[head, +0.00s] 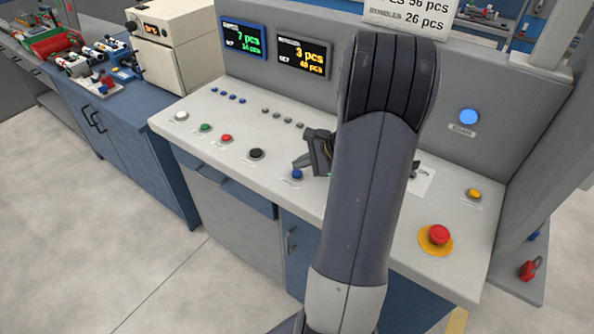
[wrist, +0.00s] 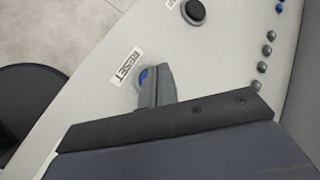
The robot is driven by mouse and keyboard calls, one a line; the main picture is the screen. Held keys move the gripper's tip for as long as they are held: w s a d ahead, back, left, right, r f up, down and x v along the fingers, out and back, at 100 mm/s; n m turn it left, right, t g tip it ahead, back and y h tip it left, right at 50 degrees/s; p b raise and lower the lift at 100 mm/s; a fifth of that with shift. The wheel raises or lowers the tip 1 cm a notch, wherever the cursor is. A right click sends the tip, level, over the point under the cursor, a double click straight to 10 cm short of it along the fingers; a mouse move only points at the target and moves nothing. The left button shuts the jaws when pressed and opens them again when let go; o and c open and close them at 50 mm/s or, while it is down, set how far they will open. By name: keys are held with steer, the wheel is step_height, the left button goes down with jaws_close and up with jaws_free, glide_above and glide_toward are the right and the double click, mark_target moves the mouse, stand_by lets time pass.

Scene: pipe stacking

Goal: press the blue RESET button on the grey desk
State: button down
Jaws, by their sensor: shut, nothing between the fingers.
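The blue RESET button (head: 297,175) is on the front part of the grey desk (head: 262,190), left of my arm in the head view. In the wrist view the button (wrist: 143,76) shows only as a small blue sliver beside my fingers, with the white RESET label (wrist: 127,66) next to it. My gripper (head: 299,164) is shut and empty, its fingertips just above or at the button. In the wrist view my gripper (wrist: 153,84) covers most of the button. I cannot tell whether the tips touch it.
A black button (head: 256,154) is left of the RESET button, with red (head: 226,138), green (head: 205,127) and white (head: 181,116) ones further left. Small grey knobs (head: 283,118) line the back. A red emergency button (head: 439,235) and a yellow button (head: 473,194) are at right.

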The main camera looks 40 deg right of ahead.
mark_target(301, 174)
steer(key=shift+r+p, duration=1.9)
steer(key=shift+r, duration=0.65)
